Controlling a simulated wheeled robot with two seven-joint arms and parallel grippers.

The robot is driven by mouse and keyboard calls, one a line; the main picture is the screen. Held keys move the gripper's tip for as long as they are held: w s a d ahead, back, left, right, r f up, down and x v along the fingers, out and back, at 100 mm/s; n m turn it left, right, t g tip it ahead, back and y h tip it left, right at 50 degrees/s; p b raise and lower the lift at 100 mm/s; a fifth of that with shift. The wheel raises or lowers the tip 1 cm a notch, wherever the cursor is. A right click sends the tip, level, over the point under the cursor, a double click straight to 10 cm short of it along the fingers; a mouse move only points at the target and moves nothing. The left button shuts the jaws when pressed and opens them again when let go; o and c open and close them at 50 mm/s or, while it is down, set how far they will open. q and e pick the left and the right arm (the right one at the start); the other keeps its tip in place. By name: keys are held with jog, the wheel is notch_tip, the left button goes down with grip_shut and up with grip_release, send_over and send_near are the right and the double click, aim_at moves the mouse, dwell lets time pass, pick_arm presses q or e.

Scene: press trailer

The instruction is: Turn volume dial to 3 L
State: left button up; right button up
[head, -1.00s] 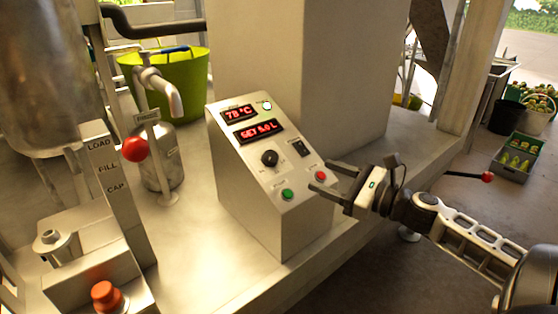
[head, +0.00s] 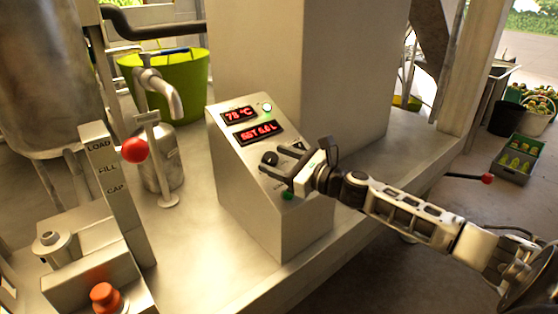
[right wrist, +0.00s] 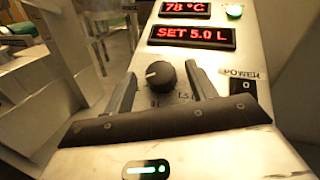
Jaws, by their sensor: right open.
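The volume dial (head: 269,158) is a black knob on the sloped face of the control box (head: 240,186). In the right wrist view the dial (right wrist: 160,75) has a white pointer mark toward its left side. The red display (right wrist: 192,35) above it reads SET 5.0 L. My right gripper (head: 274,168) is open at the panel, and in the right wrist view its fingers (right wrist: 162,85) stand on either side of the dial, apart from it. Whether the fingertips touch the panel is unclear. My left gripper is not in view.
A temperature display (head: 239,114) reads 78 °C, beside a lamp (head: 267,107). A green button (head: 287,195) sits below my right gripper. The power switch (right wrist: 243,87) is right of the dial. A tap (head: 162,90), a metal bottle (head: 160,160) and a red-knobbed lever (head: 135,149) stand left.

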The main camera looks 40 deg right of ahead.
jog(key=c, duration=0.8)
jog(key=shift+c, duration=1)
